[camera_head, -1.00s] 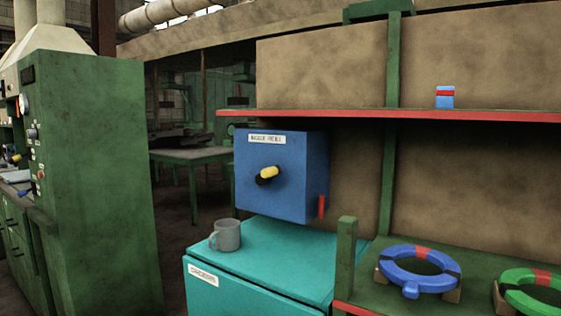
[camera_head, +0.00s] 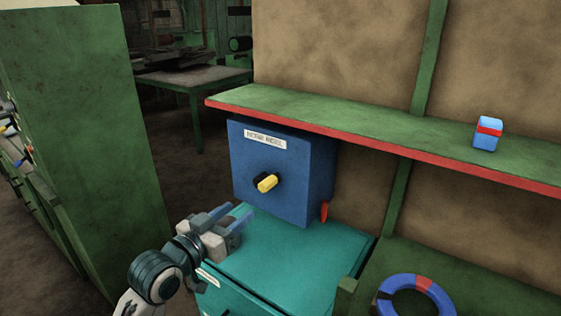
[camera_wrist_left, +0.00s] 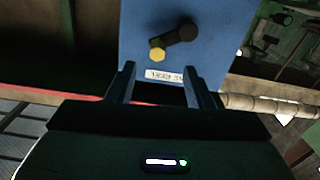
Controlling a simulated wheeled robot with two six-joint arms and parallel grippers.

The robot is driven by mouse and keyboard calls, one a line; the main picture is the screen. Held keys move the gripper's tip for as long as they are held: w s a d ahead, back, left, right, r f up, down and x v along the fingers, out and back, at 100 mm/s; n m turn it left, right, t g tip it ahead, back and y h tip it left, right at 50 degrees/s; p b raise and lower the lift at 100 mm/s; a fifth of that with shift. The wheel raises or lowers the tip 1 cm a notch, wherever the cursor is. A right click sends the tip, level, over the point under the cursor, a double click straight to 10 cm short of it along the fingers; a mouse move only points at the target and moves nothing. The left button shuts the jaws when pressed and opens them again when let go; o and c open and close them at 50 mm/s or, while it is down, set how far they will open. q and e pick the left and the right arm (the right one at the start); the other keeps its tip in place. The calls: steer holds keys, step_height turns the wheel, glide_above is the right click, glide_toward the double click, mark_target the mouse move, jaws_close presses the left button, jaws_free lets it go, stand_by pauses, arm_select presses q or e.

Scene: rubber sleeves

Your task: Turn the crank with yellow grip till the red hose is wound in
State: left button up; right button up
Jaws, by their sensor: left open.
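The crank's yellow grip (camera_head: 267,183) sticks out from the front of a blue box (camera_head: 280,165) that carries a white label. The black crank arm sits behind the grip, and both also show in the left wrist view, with the grip (camera_wrist_left: 157,53) just beyond my fingers. A short red piece of hose (camera_head: 324,211) hangs at the box's lower right side. My left gripper (camera_head: 235,216) is open and empty, below and left of the grip and apart from it. My right gripper is in no view.
The box sits above a teal cabinet (camera_head: 290,262). A green shelf with a red edge (camera_head: 300,118) runs above the box and bears a blue and red block (camera_head: 488,133). A blue ring (camera_head: 417,296) lies at the lower right. A green machine (camera_head: 85,130) stands at the left.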

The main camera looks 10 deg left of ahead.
mark_target(262, 188)
arm_select(q)
steer(key=p+x, duration=0.1)
steer(key=x, duration=0.2)
steer(key=r+x, duration=0.1)
steer(key=x, duration=0.2)
steer(key=p+x, duration=0.1)
steer(key=x, duration=0.2)
steer(key=shift+w+d+r+p, duration=0.15)
steer(key=shift+w+d+p, duration=0.05)
steer(key=shift+w+p, duration=0.15)
steer(key=shift+w+d, duration=0.2)
steer(key=shift+w, duration=0.45)
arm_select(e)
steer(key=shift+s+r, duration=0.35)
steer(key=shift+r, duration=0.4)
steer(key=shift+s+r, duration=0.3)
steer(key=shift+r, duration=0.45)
arm_select(q)
steer(key=shift+c, duration=0.5)
jaws_close()
